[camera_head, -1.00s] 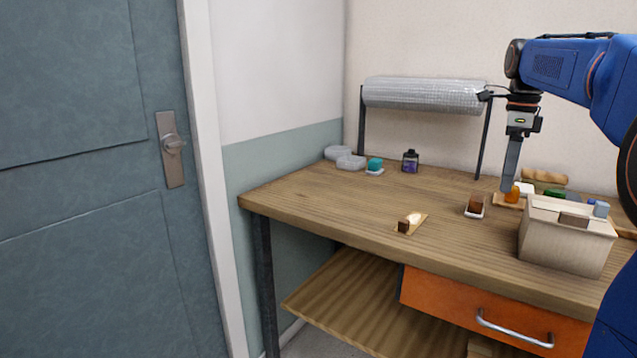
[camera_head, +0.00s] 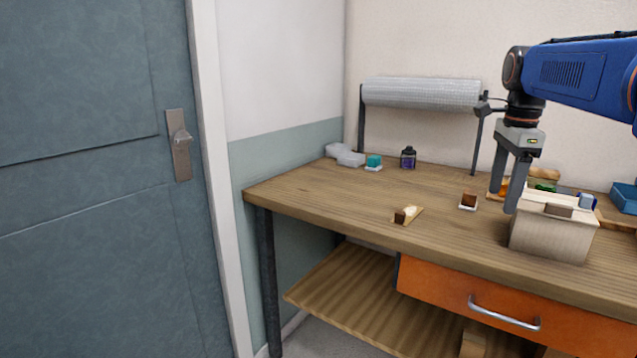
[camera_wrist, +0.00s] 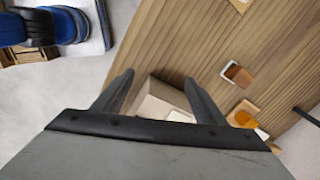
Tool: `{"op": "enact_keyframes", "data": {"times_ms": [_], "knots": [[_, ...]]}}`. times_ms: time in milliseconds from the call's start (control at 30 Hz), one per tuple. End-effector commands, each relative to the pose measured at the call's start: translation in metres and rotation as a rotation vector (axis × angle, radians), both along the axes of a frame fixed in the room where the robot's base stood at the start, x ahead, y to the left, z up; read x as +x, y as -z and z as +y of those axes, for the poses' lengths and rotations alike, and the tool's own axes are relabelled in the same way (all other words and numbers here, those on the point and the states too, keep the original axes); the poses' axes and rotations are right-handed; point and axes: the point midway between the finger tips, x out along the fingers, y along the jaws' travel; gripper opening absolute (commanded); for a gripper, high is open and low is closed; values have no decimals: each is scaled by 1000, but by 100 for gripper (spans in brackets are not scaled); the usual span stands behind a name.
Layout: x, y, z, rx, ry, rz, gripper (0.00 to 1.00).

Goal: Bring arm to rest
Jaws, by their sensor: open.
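My gripper (camera_head: 503,203) hangs from my blue arm at the right of the head view, pointing down with its two fingers spread.
The wooden workbench (camera_head: 320,188) has an orange drawer (camera_head: 440,292) in front. A wrap roll (camera_head: 420,93) is behind. The bench's left part is mostly clear.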

Motion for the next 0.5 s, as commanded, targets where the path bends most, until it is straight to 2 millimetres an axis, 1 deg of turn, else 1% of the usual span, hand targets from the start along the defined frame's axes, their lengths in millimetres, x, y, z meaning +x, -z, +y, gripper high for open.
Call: {"op": "enact_keyframes", "data": {"times_ms": [133,267,500], "knots": [[-31,15,21,-23,-194,-35,65],[-62,35,41,-56,-409,-70,65],[-121,80,71,-133,-804,-130,65]]}}
